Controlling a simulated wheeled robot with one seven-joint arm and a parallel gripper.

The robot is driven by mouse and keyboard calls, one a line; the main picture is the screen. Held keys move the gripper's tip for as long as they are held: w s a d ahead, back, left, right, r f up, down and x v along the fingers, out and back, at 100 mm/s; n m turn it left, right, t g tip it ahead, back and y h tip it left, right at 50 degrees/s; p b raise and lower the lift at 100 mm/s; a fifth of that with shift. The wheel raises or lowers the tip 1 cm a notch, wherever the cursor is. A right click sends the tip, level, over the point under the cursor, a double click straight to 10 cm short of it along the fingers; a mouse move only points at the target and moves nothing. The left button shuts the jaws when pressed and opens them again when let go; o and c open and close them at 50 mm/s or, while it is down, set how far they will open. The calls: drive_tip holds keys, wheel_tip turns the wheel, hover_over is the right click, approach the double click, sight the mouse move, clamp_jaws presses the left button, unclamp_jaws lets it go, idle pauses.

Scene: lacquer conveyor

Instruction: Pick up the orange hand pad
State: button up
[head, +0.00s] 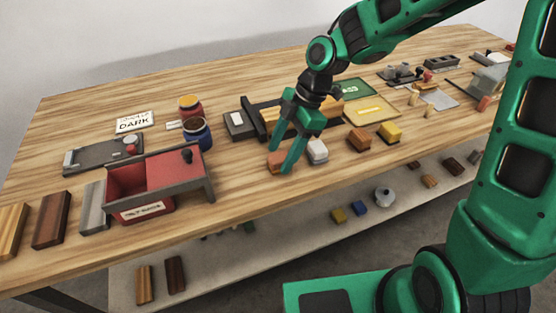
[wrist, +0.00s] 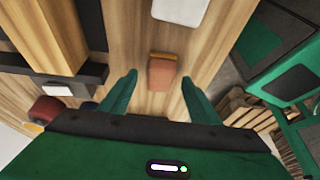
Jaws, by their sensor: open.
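A salmon-orange hand pad (head: 275,161) lies on the wooden bench near its front edge. In the wrist view the pad (wrist: 162,76) shows a browner strip along its far end. My gripper (head: 279,160) is open and points down at this pad. Its two fingers (wrist: 158,78) stand on either side of the pad in the picture, with a gap on both sides. I cannot tell how far above the bench the fingertips are. A second, browner orange block (head: 358,138) lies further right, beside a yellow block (head: 389,132).
A white block (head: 317,151) lies close to the right of the gripper. A red box (head: 160,180) with a grey frame stands to the left. A dark conveyor piece (head: 240,125) is behind. Red (head: 190,106) and blue (head: 197,134) jars stand behind the box. A lower shelf holds small blocks.

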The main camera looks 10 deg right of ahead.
sight(270, 160)
drive_tip(key=shift+x, duration=1)
drive_tip(key=shift+r, duration=0.1)
drive_tip(key=c, duration=1.2)
drive_tip(key=shift+c, duration=0.2)
drive_tip(key=shift+r, duration=0.45)
drive_tip(key=r, duration=0.3)
drive_tip(key=shift+s+a+r, duration=0.3)
drive_tip(key=shift+s+r, duration=0.05)
drive_tip(key=shift+r, duration=0.05)
drive_tip(key=s+a+r, duration=0.6)
drive_tip(key=s+a, duration=0.1)
drive_tip(key=s, duration=0.1)
drive_tip(key=shift+a, duration=0.2)
drive_tip(key=shift+r, duration=0.15)
